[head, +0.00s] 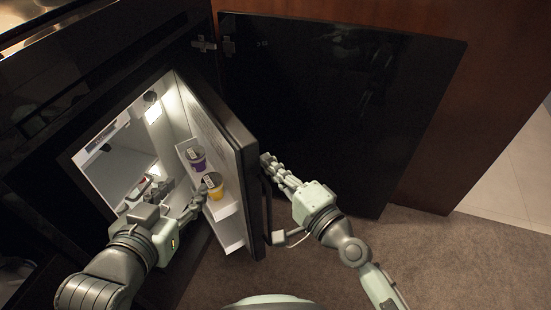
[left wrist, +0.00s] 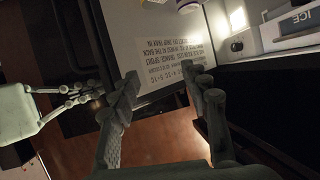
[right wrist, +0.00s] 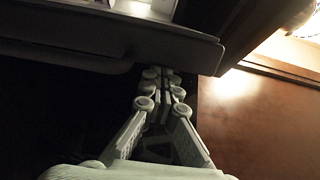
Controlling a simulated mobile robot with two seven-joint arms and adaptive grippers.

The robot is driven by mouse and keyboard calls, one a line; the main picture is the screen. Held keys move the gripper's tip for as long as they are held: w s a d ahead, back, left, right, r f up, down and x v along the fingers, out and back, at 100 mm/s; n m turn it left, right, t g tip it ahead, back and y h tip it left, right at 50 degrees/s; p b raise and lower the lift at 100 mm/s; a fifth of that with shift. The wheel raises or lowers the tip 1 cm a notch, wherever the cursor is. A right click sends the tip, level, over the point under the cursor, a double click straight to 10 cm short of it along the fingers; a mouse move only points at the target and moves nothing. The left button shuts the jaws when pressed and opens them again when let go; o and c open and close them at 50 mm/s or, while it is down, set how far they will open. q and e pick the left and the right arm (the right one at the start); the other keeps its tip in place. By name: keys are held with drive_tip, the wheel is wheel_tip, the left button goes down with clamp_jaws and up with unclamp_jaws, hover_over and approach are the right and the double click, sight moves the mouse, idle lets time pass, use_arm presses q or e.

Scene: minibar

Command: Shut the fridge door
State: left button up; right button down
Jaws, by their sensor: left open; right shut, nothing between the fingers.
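The minibar fridge door (head: 232,140) stands open, its dark outer face to the right and its white inner side with shelves to the left. It also shows in the left wrist view as a pale panel with printed text (left wrist: 165,50). The lit fridge interior (head: 120,160) is left of it. My left gripper (head: 205,188) is open on the inner side of the door, near the door shelves. My right gripper (head: 268,162) is shut and empty beside the outer face. In the right wrist view, the door's edge (right wrist: 180,45) is above its fingers; contact is unclear.
A purple cup (head: 196,160) and a yellow cup (head: 215,187) stand on the door shelves. A large black cabinet panel (head: 340,100) stands open behind my right gripper, against a brown wood wall (head: 480,110). The carpet (head: 440,260) at the lower right is clear.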

drive_tip(key=shift+s+a, duration=0.2)
drive_tip(key=shift+a, duration=0.1)
drive_tip(key=shift+r, duration=0.1)
idle(0.3)
